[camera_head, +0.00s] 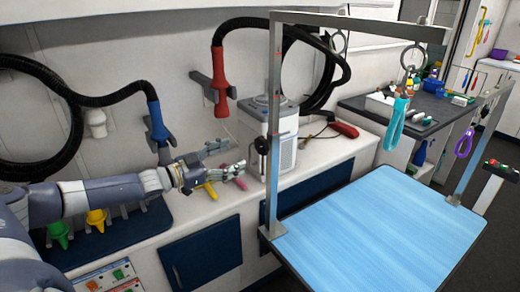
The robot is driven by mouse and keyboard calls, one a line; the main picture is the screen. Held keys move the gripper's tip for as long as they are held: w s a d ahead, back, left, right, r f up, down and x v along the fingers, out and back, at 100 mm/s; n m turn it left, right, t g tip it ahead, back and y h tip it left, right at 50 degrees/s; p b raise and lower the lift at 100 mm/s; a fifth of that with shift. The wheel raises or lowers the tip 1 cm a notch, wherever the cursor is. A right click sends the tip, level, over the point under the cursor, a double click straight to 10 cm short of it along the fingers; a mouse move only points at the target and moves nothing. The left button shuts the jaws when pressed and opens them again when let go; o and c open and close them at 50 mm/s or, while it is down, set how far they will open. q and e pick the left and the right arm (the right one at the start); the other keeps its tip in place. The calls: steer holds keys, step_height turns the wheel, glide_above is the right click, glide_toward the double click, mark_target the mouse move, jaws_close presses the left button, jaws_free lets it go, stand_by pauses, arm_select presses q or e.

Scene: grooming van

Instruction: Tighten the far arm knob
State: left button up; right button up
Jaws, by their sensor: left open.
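A silver grooming arm (360,22) frames the blue-topped table (370,235), with a tall left post and a shorter right post. A dark knob (262,146) sticks out on the left side of the left post, about halfway up. I cannot tell whether it is tight or loose, and I see no clear knob on the right post. My left gripper (229,157) is open, with its fingers pointing right towards this knob. It appears to the left of the knob, with a gap between them, and holds nothing. My right gripper is out of view.
A white canister (284,136) stands behind the left post. Black hoses with blue (157,122) and red (219,82) nozzles hang on the wall. Yellow and pink tools lie by my gripper. Teal (396,125) and purple (464,143) loops hang on the right. The tabletop is clear.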

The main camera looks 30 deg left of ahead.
mark_target(259, 146)
arm_select(q)
steer(key=p+x, duration=0.1)
steer(key=x, duration=0.3)
steer(key=p+x, duration=0.1)
steer(key=x, duration=0.4)
steer(key=shift+w+r+p, duration=0.2)
steer(key=shift+p, duration=0.2)
steer(key=shift+w+d+f, duration=0.1)
steer(key=shift+w+d, duration=0.25)
steer(key=shift+w, duration=0.3)
steer(key=c, duration=1.1)
